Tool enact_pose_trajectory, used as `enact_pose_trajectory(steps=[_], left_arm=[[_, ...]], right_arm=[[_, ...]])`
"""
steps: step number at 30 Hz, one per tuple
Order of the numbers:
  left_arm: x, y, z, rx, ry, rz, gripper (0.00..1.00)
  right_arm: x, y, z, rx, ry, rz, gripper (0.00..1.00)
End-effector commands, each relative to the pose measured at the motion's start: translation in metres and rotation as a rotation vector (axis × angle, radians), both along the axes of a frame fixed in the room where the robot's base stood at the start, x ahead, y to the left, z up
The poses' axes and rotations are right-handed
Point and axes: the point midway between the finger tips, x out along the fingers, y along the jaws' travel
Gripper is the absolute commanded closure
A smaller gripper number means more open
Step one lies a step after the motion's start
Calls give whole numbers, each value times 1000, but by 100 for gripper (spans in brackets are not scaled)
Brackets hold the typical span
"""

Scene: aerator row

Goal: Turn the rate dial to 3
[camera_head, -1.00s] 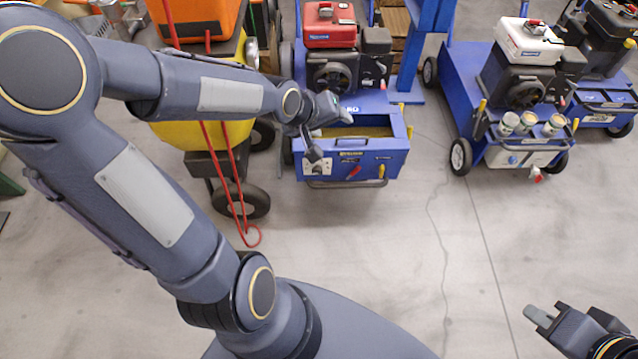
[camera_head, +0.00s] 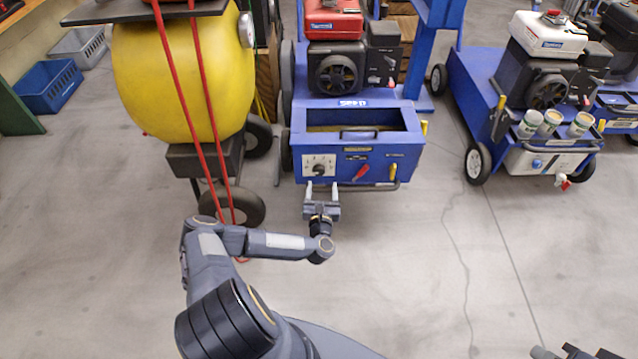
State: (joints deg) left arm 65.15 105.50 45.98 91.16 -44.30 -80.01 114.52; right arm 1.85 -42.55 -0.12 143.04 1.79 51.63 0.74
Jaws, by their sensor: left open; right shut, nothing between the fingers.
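The rate dial (camera_head: 319,166) is a dark knob on a pale square plate, at the left of the front panel of the blue aerator (camera_head: 400,166). Its marks are too small to read, so I cannot tell where it points. My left gripper (camera_head: 322,187) is open, with two pale fingers apart and pointing at the panel just below the dial. The fingers appear empty, and I see no contact with the knob. My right gripper (camera_head: 545,352) is only partly in view at the bottom right edge, away from the machines.
A red lever (camera_head: 360,173) and a yellow handle (camera_head: 393,172) sit right of the dial. A front bar (camera_head: 375,187) runs below the panel. A yellow-tank machine (camera_head: 180,80) with red hoses stands left. Another blue aerator (camera_head: 485,100) stands right. The floor between is clear.

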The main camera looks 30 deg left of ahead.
Motion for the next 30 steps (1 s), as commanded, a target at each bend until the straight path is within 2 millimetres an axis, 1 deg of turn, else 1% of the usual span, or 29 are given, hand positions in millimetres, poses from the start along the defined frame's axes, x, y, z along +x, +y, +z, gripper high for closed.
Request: enact_pose_trajectory(steps=[1,3,5,15,19,23,29,30], left_arm=[[-5,3,-10,-27,-13,33,40],[-6,6,-13,-44,-26,56,40],[-3,9,-14,-48,-29,62,40],[42,36,-14,-45,-29,59,40],[53,42,-14,-47,-27,58,40],[57,45,-13,-47,-27,58,40],[58,45,-12,-48,-26,57,40],[58,45,-12,-48,-26,57,42]], right_arm=[[0,0,-4,0,0,0,100],[0,0,-6,0,0,0,100],[0,0,-7,0,-1,0,100],[0,0,-19,0,0,0,100],[0,0,-22,0,0,0,100],[0,0,-22,0,0,0,100],[0,0,-22,0,0,0,100],[0,0,-22,0,0,0,100]])
